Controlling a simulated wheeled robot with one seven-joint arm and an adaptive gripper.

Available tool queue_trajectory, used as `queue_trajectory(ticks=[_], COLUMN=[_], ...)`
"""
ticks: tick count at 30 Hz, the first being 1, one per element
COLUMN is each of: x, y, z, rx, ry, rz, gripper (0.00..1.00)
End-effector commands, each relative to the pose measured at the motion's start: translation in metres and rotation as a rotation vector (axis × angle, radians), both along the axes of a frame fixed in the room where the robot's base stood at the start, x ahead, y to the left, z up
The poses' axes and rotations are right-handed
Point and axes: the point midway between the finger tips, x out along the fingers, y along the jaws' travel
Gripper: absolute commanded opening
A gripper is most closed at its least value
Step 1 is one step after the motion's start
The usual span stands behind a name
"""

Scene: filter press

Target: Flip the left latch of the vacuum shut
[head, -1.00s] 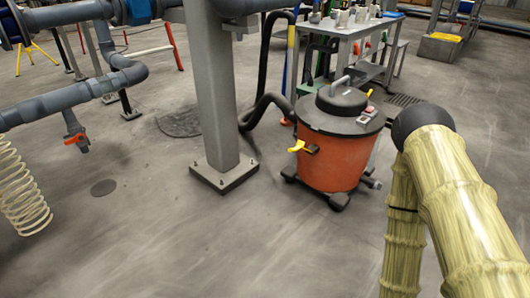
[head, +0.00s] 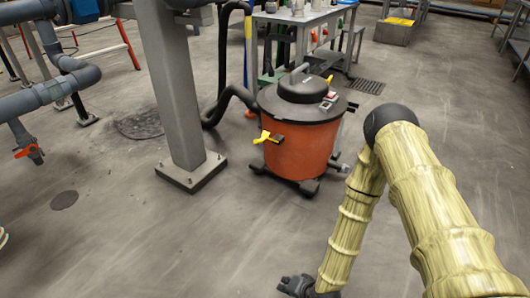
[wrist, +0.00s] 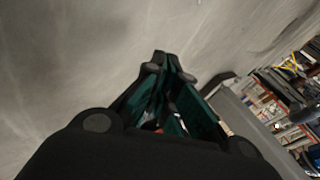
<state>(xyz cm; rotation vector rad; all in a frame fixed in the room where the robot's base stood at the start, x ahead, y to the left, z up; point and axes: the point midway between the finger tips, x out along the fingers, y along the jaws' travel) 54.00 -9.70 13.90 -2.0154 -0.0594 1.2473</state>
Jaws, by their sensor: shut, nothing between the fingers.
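The vacuum (head: 300,150) is an orange drum with a black lid, standing on a wheeled base right of the grey column. Its left latch (head: 264,137) is a yellow lever on the drum's left front side, sticking outward from a dark mount below the lid rim. A small yellow part (head: 329,80) shows at the lid's far right edge. My gripper (head: 292,288) is low at the bottom edge of the head view, well in front of the vacuum and apart from it. In the wrist view my gripper (wrist: 160,62) has its fingertips together and empty, over grey floor.
The grey column (head: 172,90) with its square foot plate stands left of the vacuum. A black hose (head: 228,98) runs behind it. A table (head: 305,15) stands at the back. Blue-grey pipes (head: 50,93) are at left. The floor in front of the vacuum is clear.

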Motion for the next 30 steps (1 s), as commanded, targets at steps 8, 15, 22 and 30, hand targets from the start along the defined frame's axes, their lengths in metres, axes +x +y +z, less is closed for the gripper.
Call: queue_trajectory(ticks=[8, 15, 22, 30], x=[0.169, 0.272, 0.316, 0.325], y=[0.043, 0.025, -0.01, -0.024], z=[0.053, 0.131, 0.186, 0.204], rx=[0.593, 1.119, 1.45, 1.555], ry=[-0.252, -0.381, -0.41, -0.403], rz=[-0.254, -0.299, -0.221, -0.175], gripper=[0.0, 0.0, 0.0, 0.0])
